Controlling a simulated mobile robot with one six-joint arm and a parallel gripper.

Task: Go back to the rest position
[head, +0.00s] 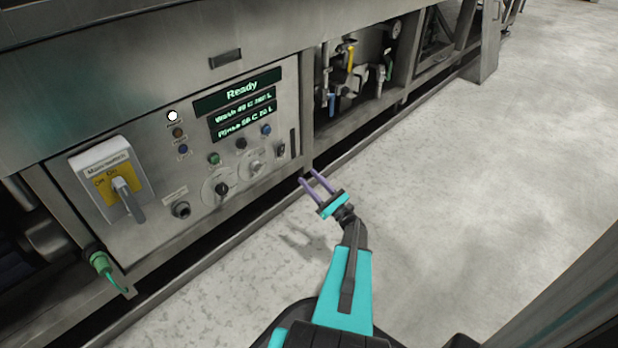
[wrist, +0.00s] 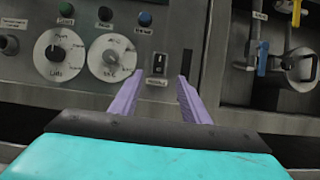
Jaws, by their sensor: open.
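My gripper (head: 317,180) has two purple fingers on a teal arm. It stands out over the floor in front of the control panel (head: 140,243), near the panel's lower right corner. In the wrist view my gripper (wrist: 160,82) shows its fingers apart with nothing between them. A small black rocker switch (wrist: 160,62) on the panel shows beyond the gap between the fingertips. The fingers look clear of the panel, though the exact distance is hard to tell.
The panel carries a display (head: 240,90) reading "Ready", a main switch (head: 124,197) with a grey handle, and knobs (head: 222,189). Valves and pipes (head: 350,65) sit in an open bay to the right. A green connector (head: 100,262) is at lower left. The concrete floor (head: 480,190) at right is clear.

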